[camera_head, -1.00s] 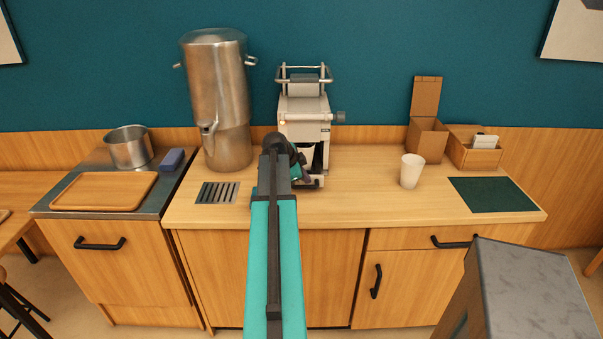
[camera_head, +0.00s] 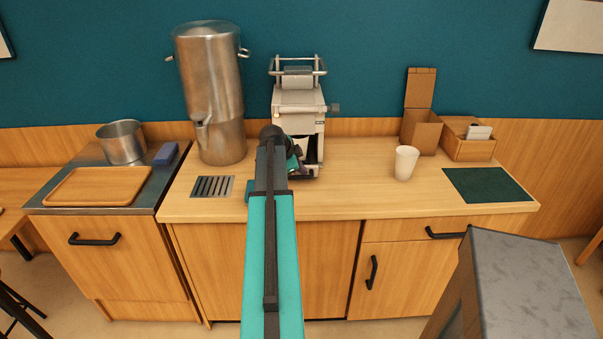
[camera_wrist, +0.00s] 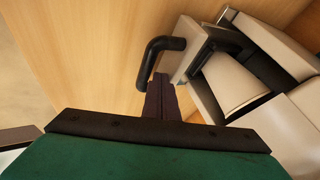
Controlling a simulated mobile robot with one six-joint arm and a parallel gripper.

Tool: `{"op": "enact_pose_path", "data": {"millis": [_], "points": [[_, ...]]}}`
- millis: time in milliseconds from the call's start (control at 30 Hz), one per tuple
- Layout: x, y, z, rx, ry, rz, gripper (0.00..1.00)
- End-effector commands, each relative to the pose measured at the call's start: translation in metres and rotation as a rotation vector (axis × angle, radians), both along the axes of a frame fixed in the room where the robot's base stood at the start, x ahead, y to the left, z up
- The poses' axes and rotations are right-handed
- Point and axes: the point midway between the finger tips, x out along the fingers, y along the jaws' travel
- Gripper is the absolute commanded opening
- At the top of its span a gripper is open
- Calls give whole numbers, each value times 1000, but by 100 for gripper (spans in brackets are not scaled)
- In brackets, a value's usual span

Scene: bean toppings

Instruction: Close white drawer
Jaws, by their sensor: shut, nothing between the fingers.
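The white drawer (camera_wrist: 183,48) shows in the wrist view with a black bar handle (camera_wrist: 151,62) on its front. It appears pulled out of the white machine (camera_wrist: 292,110), with a gap and dark parts visible behind its front. My gripper (camera_wrist: 160,80) is shut and empty, its fingertips right by the drawer front and under the handle. I cannot tell whether they touch. In the head view the white machine (camera_head: 298,110) stands on the counter against the wall. My arm hides most of my gripper and the drawer there.
A steel urn (camera_head: 210,90) stands left of the machine, with a drain grate (camera_head: 212,187) in front. A white cup (camera_head: 405,163), cardboard boxes (camera_head: 468,147) and a green mat (camera_head: 488,185) are at right. The counter between machine and cup is clear.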

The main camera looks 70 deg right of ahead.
Motion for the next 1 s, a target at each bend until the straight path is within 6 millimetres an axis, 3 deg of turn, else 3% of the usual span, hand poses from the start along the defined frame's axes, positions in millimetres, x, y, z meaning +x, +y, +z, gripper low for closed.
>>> {"op": "enact_pose_path", "data": {"millis": [700, 1000], "points": [[25, -63, -1, 0, -1, 2, 0], [30, -74, 0, -2, -1, 3, 0]]}}
